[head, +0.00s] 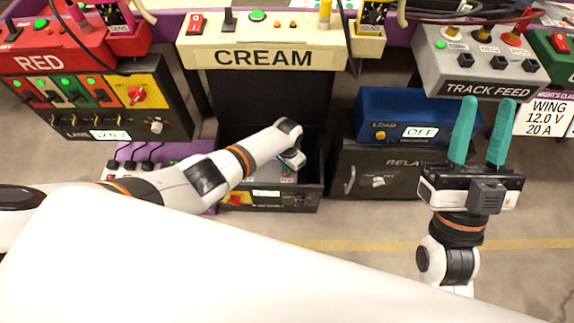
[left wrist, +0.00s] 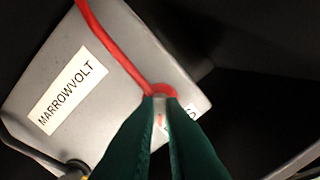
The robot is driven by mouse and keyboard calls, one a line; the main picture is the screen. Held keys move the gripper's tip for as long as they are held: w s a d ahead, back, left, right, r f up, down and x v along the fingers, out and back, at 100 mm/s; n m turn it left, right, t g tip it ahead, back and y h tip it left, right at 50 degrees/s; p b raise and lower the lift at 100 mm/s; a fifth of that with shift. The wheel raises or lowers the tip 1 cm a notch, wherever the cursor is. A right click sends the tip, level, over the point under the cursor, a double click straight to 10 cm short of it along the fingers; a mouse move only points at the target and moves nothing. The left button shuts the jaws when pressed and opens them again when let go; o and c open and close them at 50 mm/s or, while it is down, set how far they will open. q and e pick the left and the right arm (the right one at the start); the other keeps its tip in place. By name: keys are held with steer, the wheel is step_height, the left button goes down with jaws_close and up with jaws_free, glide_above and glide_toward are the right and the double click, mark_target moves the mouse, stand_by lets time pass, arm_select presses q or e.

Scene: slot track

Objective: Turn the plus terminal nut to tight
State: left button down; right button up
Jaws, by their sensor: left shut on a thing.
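The grey battery (left wrist: 95,75) labelled MARROWVOLT fills much of the left wrist view. A red cable (left wrist: 108,42) runs down to a red ring end at its plus terminal. My left gripper (left wrist: 160,98) has its green fingertips at that ring, shut on the terminal nut (left wrist: 160,106), which is mostly hidden between the fingers. The label beside it is partly covered. In the head view my left arm reaches into an open dark box (head: 268,207) below the CREAM panel, and its fingertips cannot be made out. My right gripper (head: 487,100) is open and empty, pointing up at the right.
A black cable end (left wrist: 76,166) sits at the battery's other terminal. The CREAM panel (head: 264,57) overhangs the box. The red control unit (head: 70,60) stands left; the blue LOAD unit (head: 385,113) on a dark RELAY case (head: 350,185) stands right. Floor in front is clear.

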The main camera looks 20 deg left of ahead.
arm_select(q)
steer(key=m, duration=0.5)
steer(key=shift+m, duration=2.2)
steer(key=shift+d, duration=0.1)
steer(key=c, duration=1.5)
jaws_free()
steer(key=shift+r, duration=0.1)
